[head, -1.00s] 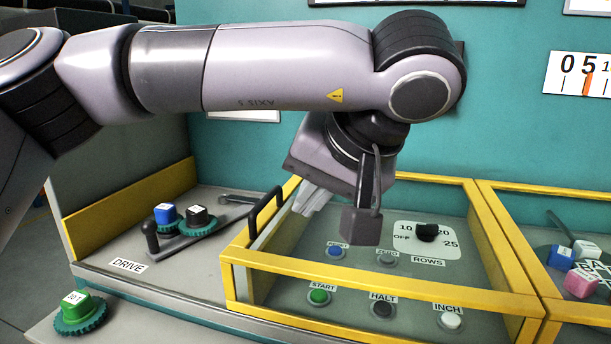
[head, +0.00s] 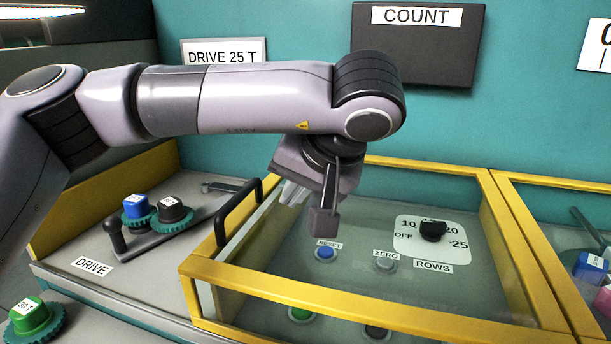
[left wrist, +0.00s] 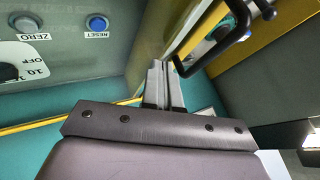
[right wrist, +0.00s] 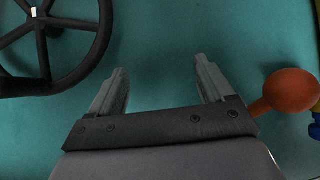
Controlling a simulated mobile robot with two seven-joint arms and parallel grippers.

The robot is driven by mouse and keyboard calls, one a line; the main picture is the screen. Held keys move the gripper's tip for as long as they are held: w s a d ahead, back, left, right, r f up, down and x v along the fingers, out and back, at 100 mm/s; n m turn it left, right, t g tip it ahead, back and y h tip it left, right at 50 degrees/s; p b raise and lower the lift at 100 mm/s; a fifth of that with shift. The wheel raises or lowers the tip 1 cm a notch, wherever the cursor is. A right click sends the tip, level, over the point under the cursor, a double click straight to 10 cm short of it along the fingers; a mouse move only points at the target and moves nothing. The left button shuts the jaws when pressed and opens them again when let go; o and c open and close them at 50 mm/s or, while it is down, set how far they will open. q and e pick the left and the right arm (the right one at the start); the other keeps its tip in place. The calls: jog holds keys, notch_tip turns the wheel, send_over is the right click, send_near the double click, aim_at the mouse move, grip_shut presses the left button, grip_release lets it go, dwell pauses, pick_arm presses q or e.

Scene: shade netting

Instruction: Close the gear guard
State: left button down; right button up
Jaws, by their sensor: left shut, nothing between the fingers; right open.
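The gear guard is a clear cover with a yellow frame (head: 300,291) and a black handle (head: 238,214) at its left end. It lies over the button panel, and the blue-topped gear (head: 136,209) and black-topped gear (head: 171,211) to its left are uncovered. My left gripper (head: 290,194) is shut and empty, right of the handle and apart from it. In the left wrist view its closed fingers (left wrist: 163,85) point up toward the frame, with the handle (left wrist: 236,30) at upper right. My right gripper (right wrist: 157,82) is open and empty; the head view does not show it.
A green gear (head: 32,318) sits on the front ledge. A black-knobbed lever (head: 114,232) stands by the gears. A second yellow frame (head: 535,205) adjoins on the right. In the right wrist view are a black handwheel (right wrist: 98,40) and an orange ball (right wrist: 292,91).

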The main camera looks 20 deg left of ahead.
aim_at(266, 219)
pick_arm(q)
jog(key=shift+x, duration=1.1)
jog(key=shift+a+r, duration=0.15)
jog(key=shift+a, duration=0.45)
jog(key=shift+a+r, duration=0.2)
jog(key=shift+a, duration=0.4)
jog(key=shift+s+a+r+p, duration=0.1)
jog(key=shift+a+p, duration=0.25)
jog(key=shift+a, duration=0.4)
jog(key=shift+a, duration=0.1)
